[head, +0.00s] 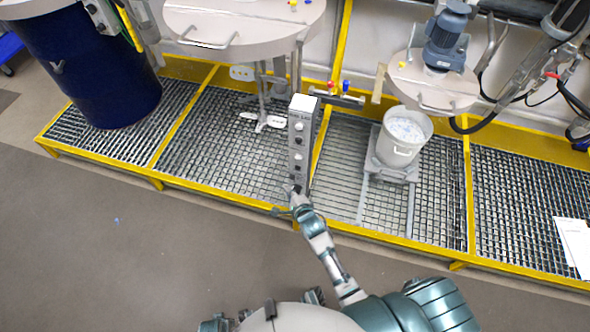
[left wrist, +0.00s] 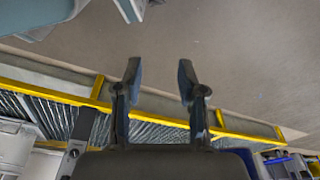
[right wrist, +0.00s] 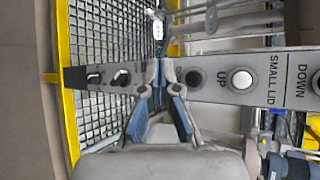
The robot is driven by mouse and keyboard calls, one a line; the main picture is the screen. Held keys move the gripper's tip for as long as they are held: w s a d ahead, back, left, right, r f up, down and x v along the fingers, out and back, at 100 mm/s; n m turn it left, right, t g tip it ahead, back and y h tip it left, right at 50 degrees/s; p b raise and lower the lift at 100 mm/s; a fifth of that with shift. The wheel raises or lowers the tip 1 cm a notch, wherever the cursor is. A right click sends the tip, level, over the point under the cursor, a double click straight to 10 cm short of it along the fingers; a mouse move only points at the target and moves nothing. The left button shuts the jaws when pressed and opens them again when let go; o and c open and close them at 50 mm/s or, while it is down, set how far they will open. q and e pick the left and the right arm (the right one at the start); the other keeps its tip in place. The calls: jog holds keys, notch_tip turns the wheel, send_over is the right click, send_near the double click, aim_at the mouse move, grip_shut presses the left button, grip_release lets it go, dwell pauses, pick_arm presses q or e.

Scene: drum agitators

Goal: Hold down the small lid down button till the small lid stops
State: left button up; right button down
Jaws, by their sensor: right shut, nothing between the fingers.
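A grey control column (head: 299,140) with a row of buttons stands at the platform's front edge. The right wrist view shows its panel sideways, with a "SMALL LID" label (right wrist: 272,79), a white button (right wrist: 241,79) beside "UP", then a black button (right wrist: 195,78). In the head view this gripper (head: 298,200) is at the column's lower part; contact cannot be told. The small lid (head: 430,88) hangs above a bucket (head: 404,138). My left gripper (left wrist: 159,73) is open and empty.
A yellow-framed grating platform (head: 205,195) runs across the scene. A larger lid (head: 243,22) and a dark blue drum (head: 95,70) are to the left. Papers (head: 573,245) lie at the right. Grey floor in front is clear.

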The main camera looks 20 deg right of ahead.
aim_at(298, 167)
pick_arm(q)
jog(key=shift+w+d+r+b, duration=0.1)
jog(key=shift+w+r+b, duration=0.25)
jog(key=shift+r, duration=0.6)
jog(key=shift+w+d+r+b, duration=0.1)
jog(key=shift+w+r+b, duration=0.25)
jog(key=shift+r, duration=0.6)
pick_arm(e)
jog(key=w+d, duration=0.3)
jog(key=w, duration=0.2)
jog(key=shift+d, duration=0.35)
pick_arm(q)
jog(key=shift+w, duration=0.1)
jog(key=shift+d+r, duration=0.1)
jog(key=shift+d, duration=0.3)
pick_arm(e)
jog(key=shift+d+f, duration=0.15)
jog(key=shift+d, duration=0.3)
pick_arm(q)
jog(key=shift+a, duration=0.3)
pick_arm(e)
jog(key=shift+a, duration=0.35)
pick_arm(q)
jog(key=shift+d, duration=0.15)
pick_arm(e)
jog(key=shift+d, duration=0.25)
jog(key=shift+w, duration=0.1)
